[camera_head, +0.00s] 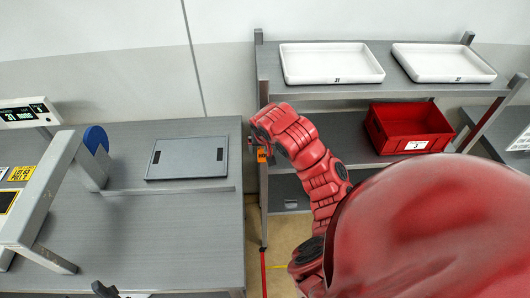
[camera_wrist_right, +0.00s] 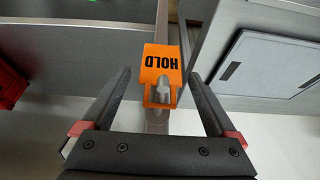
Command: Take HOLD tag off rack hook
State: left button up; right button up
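The orange HOLD tag (camera_wrist_right: 161,68) hangs on a grey hook (camera_wrist_right: 157,118) at the rack post. In the head view the tag (camera_head: 262,155) is a small orange patch at the rack's left front post. My right gripper (camera_wrist_right: 160,75) is open, with one finger on each side of the tag and a visible gap to both. In the head view my right gripper (camera_head: 259,138) is at the post, mostly hidden by its own wrist. A small dark part at the bottom edge seems to be my left gripper (camera_head: 105,290); its fingers cannot be made out.
The rack holds two white trays (camera_head: 332,63) on top and a red bin (camera_head: 408,128) on the middle shelf. A grey table (camera_head: 190,215) with a flat grey panel (camera_head: 188,158) stands close to the left of the post. A narrow floor gap lies between them.

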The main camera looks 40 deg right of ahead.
jog(key=c, duration=1.3)
jog(key=shift+o, duration=0.2)
